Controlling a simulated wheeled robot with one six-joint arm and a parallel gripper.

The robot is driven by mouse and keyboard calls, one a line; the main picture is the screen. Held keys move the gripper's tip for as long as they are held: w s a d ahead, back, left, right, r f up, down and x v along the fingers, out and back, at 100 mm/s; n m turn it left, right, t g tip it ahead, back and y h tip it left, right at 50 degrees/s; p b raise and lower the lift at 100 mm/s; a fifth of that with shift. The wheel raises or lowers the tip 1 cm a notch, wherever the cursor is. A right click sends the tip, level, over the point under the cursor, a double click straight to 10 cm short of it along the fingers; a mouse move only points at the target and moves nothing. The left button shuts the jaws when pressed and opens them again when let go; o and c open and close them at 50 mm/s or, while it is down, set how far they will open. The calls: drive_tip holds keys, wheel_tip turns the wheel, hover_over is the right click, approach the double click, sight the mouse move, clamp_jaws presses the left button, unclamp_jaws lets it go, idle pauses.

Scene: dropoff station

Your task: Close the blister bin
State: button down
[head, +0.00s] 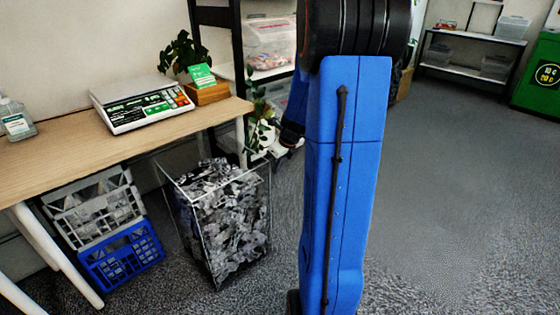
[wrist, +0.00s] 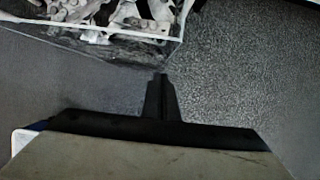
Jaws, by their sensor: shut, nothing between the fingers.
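The blister bin (head: 207,270) is a clear, open-looking box on the floor beside the table, filled with silver and grey blister packs (head: 225,205). Its upper edge is outlined by thin rims; I cannot make out a separate lid for certain. In the wrist view, the bin's pale rim (wrist: 100,33) and some packs show at the top left. My gripper (wrist: 160,78) is shut and empty, its fingertips pointing toward the bin and apart from it, over the grey floor. In the head view my blue arm hides much of the area right of the bin.
A wooden table (head: 60,135) at left carries a scale (head: 140,103), a bottle (head: 17,122) and a plant (head: 183,52). A grey crate (head: 92,208) and a blue crate (head: 120,258) stand under it. Shelving (head: 230,15) stands behind. The floor at right is clear.

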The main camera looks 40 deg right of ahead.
sight(268, 165)
drive_tip(key=shift+w+a+f, duration=0.1)
drive_tip(key=shift+w+f, duration=0.2)
drive_tip(key=shift+w, duration=0.5)
drive_tip(key=shift+w+d+f, duration=0.1)
drive_tip(key=shift+w+f, duration=0.25)
drive_tip(key=shift+w, duration=0.5)
drive_tip(key=shift+w+a+f, duration=0.1)
drive_tip(key=shift+w+f, duration=0.2)
drive_tip(key=shift+w, duration=0.5)
drive_tip(key=shift+w, duration=0.1)
